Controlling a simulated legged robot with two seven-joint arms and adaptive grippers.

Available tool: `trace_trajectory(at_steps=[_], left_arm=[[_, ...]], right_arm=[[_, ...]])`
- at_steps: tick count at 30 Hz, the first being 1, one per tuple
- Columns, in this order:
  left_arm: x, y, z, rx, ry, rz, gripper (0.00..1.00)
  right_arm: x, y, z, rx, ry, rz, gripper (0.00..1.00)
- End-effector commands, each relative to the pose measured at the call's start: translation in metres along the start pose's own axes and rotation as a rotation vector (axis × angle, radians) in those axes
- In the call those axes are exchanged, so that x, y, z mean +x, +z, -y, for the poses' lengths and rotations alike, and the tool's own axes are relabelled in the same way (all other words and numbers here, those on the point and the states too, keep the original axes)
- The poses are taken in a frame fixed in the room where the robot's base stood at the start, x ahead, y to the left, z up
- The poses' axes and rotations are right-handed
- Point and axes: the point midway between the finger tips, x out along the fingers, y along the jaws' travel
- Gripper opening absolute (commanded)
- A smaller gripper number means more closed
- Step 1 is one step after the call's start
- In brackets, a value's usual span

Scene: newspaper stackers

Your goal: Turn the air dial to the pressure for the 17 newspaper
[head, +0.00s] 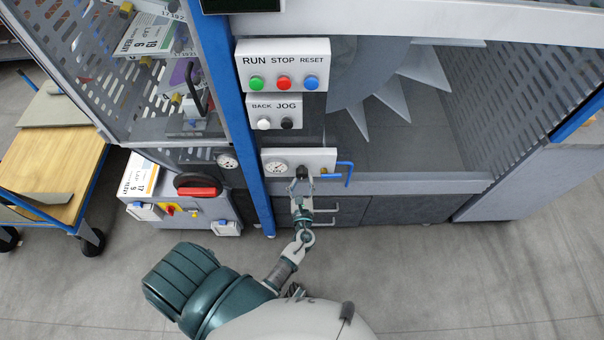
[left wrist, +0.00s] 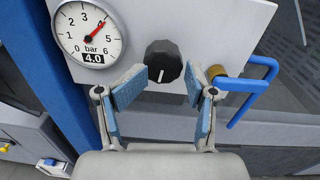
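The black air dial (left wrist: 163,62) sits on a pale panel (left wrist: 215,30), its white mark pointing down. Left of it, the round gauge (left wrist: 88,33) shows "bar" and a 4.0 readout, its red needle near 4. My left gripper (left wrist: 160,86) is open, its blue-padded fingers below and either side of the dial; I cannot tell whether they touch it. In the head view the left gripper (head: 301,186) is just below the dial (head: 302,171). A label (head: 139,177) at lower left appears to read 17, with smaller text unclear. My right gripper is not in view.
A blue bent handle (head: 346,171) with a brass fitting is close right of the dial. A blue post (head: 245,120) stands left of the panel. RUN, STOP and RESET buttons (head: 283,83) and BACK and JOG buttons (head: 275,123) are above. A wooden-topped cart (head: 60,165) is far left.

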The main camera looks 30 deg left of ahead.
Motion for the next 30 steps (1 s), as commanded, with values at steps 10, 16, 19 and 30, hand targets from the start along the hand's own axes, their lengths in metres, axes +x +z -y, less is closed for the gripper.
trace_trajectory(at_steps=[10, 16, 19, 30], left_arm=[[-0.028, 0.0, 0.001, 0.002, -0.001, 0.0, 0.56], [-0.044, 0.0, 0.001, 0.002, 0.0, 0.0, 0.56], [-0.051, 0.0, 0.001, 0.001, -0.001, 0.0, 0.56], [-0.08, 0.0, 0.001, 0.002, 0.0, 0.0, 0.56]], right_arm=[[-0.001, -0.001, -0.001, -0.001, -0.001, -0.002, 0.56], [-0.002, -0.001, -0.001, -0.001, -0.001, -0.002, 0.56], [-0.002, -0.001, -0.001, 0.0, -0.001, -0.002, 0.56], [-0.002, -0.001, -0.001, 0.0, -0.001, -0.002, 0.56]])
